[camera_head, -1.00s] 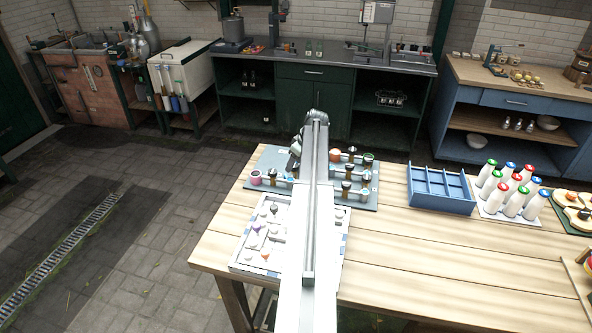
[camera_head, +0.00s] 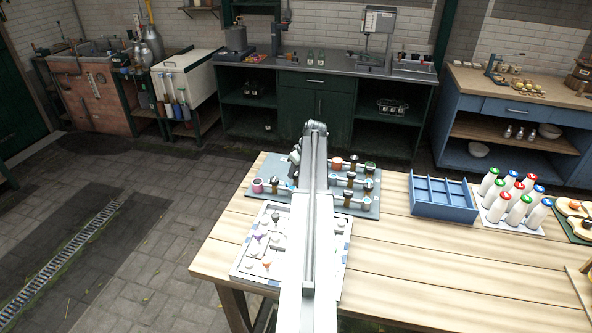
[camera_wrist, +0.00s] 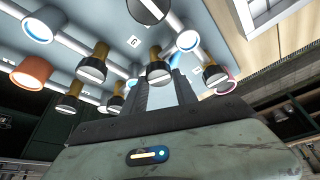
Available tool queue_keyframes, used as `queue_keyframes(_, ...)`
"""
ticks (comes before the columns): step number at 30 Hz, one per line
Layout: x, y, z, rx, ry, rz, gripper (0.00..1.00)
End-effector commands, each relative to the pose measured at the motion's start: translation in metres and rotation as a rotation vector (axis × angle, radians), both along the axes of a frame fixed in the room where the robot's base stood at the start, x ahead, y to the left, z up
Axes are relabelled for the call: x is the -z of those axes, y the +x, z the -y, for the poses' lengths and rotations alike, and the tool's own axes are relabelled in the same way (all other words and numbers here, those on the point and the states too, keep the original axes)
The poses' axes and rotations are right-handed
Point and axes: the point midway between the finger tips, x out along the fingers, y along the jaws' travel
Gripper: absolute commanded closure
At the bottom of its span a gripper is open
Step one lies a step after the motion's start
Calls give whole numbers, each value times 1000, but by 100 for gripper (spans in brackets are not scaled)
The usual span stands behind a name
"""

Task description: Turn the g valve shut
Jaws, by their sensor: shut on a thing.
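The valve board (camera_head: 369,211) is a grey-blue panel with pipes, brass-stemmed valves and coloured caps, on the wooden table. My arm crosses its middle and hides my gripper in the head view. In the wrist view a small G label (camera_wrist: 133,42) shows on the board, with brass-stemmed valves on either side of it. My gripper (camera_wrist: 166,82) is at the board, shut on a valve (camera_wrist: 159,71) with a dark, pale-faced knob just right of the label. The hold itself is partly hidden, and how far the valve is turned cannot be told.
Other valves (camera_wrist: 92,70) stand close on both sides of my gripper. A white tray of small parts (camera_head: 243,263) lies in front of the board. A blue divided box (camera_head: 442,210) and several white bottles (camera_head: 518,209) stand to the right. The table's front middle is clear.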

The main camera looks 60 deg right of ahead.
Motion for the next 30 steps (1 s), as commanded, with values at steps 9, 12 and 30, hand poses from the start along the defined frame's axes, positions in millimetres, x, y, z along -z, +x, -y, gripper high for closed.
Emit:
queue_keyframes(9,2,-3,-5,283,5,-10,100)
queue_keyframes(12,2,-3,-6,378,5,-10,100)
queue_keyframes(30,1,4,-8,945,7,-8,100)
